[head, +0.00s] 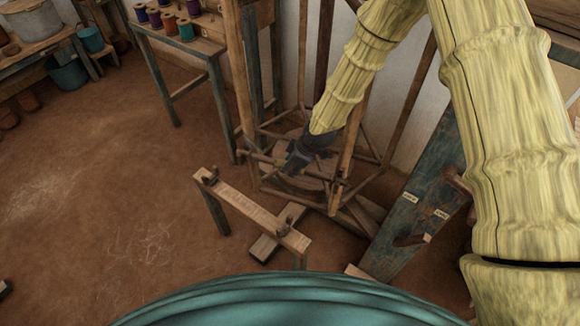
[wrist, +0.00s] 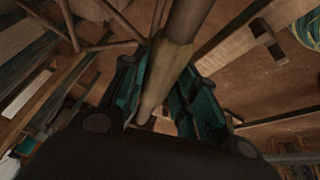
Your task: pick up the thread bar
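The thread bar (wrist: 166,70) is a round brown wooden rod with a paler section. In the wrist view it runs from the top edge down between the teal fingers of my gripper (wrist: 160,95), which lie close along both sides of it. In the head view my dark gripper (head: 296,162) points down and left at the thin bar (head: 262,159), which shows as a slanting rod above the floor. The gripper covers the bar's middle. A low wooden stand (head: 250,205) with two upright forked pegs is in front, and no bar shows across the pegs.
A tall wooden post frame (head: 345,150) surrounds the area behind the gripper. A teal board (head: 415,215) leans at right. A table (head: 205,45) with several thread spools stands behind left. The brown floor (head: 100,190) at left is mostly clear.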

